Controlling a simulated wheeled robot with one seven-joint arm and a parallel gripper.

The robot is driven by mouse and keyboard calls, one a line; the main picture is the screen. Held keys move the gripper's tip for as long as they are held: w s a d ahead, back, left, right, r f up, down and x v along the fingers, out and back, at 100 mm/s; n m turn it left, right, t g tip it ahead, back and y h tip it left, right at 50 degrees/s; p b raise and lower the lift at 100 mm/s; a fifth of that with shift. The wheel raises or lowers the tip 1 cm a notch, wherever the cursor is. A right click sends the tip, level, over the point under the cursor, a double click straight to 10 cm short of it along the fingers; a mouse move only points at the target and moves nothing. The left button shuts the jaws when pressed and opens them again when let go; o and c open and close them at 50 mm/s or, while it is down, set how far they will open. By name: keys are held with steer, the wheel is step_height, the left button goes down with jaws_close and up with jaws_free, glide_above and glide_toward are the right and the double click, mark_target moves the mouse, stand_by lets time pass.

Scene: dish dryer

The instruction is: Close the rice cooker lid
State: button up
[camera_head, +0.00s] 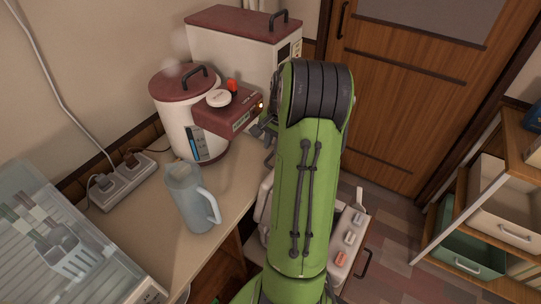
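A white appliance with a panel of small grey and orange-red buttons (348,240), which looks like the rice cooker, stands low beyond the counter's right end. My green arm covers its middle, so only its right side and a pale strip left of the arm show. I cannot tell the position of its lid. My gripper (265,131) shows only as dark parts left of the arm's upper end, near the boiler's maroon front. Its fingertips are not clear, and I see nothing held.
A white boiler with a maroon lid (180,86) and a maroon-topped white appliance (245,24) stand at the back. A pale blue pitcher (188,200), a power strip (122,182) and a dish dryer (60,240) are on the counter. A wooden shelf (511,165) stands right.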

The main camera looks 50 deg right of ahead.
mark_target(270, 156)
steer(key=f, duration=0.3)
steer(key=shift+w+f+b, duration=0.25)
steer(key=shift+w+b, duration=0.05)
jaws_close()
